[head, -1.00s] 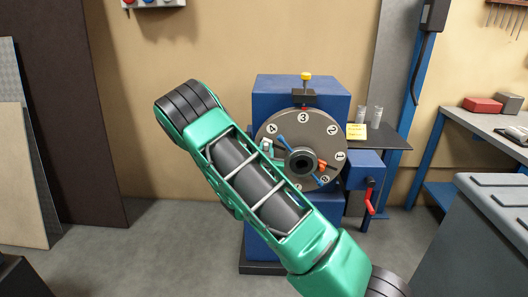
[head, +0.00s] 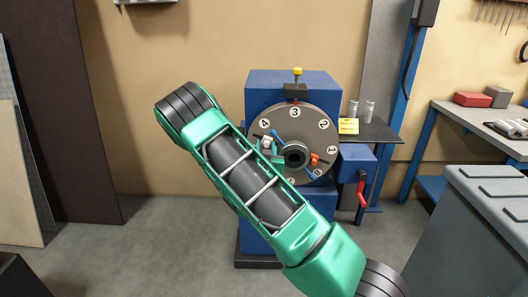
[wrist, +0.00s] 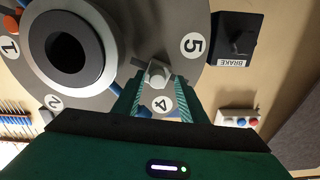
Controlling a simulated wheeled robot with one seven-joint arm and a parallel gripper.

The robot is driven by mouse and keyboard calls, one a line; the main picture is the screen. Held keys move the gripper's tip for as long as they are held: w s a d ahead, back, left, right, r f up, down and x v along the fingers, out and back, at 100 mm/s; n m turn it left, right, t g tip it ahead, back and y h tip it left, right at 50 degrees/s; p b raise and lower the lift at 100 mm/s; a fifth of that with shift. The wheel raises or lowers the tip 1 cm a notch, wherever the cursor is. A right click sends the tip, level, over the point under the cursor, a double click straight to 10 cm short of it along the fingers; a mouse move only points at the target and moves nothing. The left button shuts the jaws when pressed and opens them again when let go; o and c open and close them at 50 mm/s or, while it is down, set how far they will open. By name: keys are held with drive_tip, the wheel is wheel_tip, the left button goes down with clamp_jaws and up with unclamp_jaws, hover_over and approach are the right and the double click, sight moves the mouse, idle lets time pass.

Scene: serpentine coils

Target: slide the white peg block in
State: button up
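The white peg block (wrist: 157,73) sits between my two teal fingertips in the wrist view, near the number 4 of the grey numbered dial (wrist: 110,92). My gripper (wrist: 157,82) appears shut on the block, with a finger close against each side. In the head view the white block (head: 266,142) shows small at the dial's left side, beside the upper edge of my green arm. The dial (head: 318,140) faces me on a blue machine. My arm covers its lower left and most of my gripper. Whether the block is seated in the dial cannot be seen.
The dark hub (head: 295,155) stands out at the dial's centre, with blue and orange pieces around it. In the wrist view a black BRAKE box (wrist: 237,40) lies right of the dial. A red crank (head: 362,190) and grey cabinet (head: 480,225) stand to the right.

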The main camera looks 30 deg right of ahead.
drive_tip(key=v, duration=1)
drive_tip(key=shift+a, duration=0.25)
drive_tip(key=shift+s+d, duration=0.1)
drive_tip(key=shift+s, duration=0.05)
